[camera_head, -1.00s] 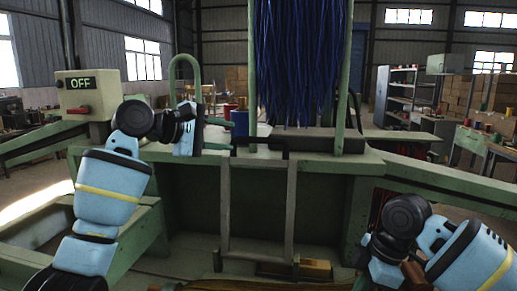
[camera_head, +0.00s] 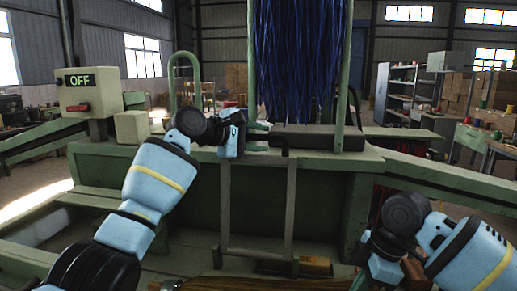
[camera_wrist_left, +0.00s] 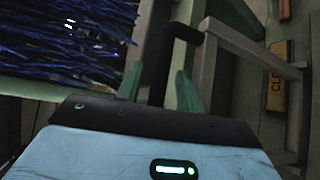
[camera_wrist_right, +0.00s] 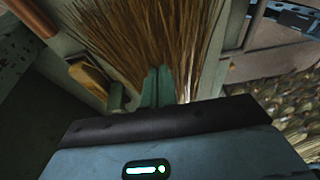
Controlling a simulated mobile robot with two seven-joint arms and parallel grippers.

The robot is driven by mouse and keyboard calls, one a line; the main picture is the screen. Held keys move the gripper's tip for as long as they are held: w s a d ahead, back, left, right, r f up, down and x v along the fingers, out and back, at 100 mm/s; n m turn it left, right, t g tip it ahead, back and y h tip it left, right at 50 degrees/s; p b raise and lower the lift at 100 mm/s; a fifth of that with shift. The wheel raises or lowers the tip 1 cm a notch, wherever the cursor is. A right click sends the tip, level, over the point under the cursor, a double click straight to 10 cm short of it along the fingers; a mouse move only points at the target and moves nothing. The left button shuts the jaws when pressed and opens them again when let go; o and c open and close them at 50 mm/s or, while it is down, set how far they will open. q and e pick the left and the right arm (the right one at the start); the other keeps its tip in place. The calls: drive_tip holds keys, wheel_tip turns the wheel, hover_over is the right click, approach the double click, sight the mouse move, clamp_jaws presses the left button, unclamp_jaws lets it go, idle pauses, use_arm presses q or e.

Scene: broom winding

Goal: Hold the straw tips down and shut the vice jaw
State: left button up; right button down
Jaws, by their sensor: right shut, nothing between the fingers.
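Blue straw (camera_head: 300,60) hangs between green uprights above a dark jaw-like bar (camera_head: 325,139) on the green bench. A black handle (camera_head: 284,150) tops a grey lever frame (camera_head: 291,205). My left gripper (camera_head: 262,136) is at this handle. In the left wrist view its fingers (camera_wrist_left: 158,85) stand apart, with the black handle (camera_wrist_left: 164,55) between them; I cannot tell whether they touch it. My right gripper (camera_wrist_right: 157,86) is shut and empty, its fingertips against or just above brown straw (camera_wrist_right: 140,30). In the head view its fingertips are hidden; brown straw (camera_head: 235,287) shows at the bottom edge.
A control box (camera_head: 82,90) reading OFF with a red switch stands at left. A green hoop (camera_head: 185,75) and a pale block (camera_head: 131,127) are on the bench. A yellow-orange block (camera_head: 315,265) sits low near the lever frame. Shelves (camera_head: 400,90) stand behind.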

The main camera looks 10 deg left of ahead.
use_arm(q)
drive_tip(key=shift+c, duration=0.5)
clamp_jaws()
drive_tip(key=shift+s, duration=0.1)
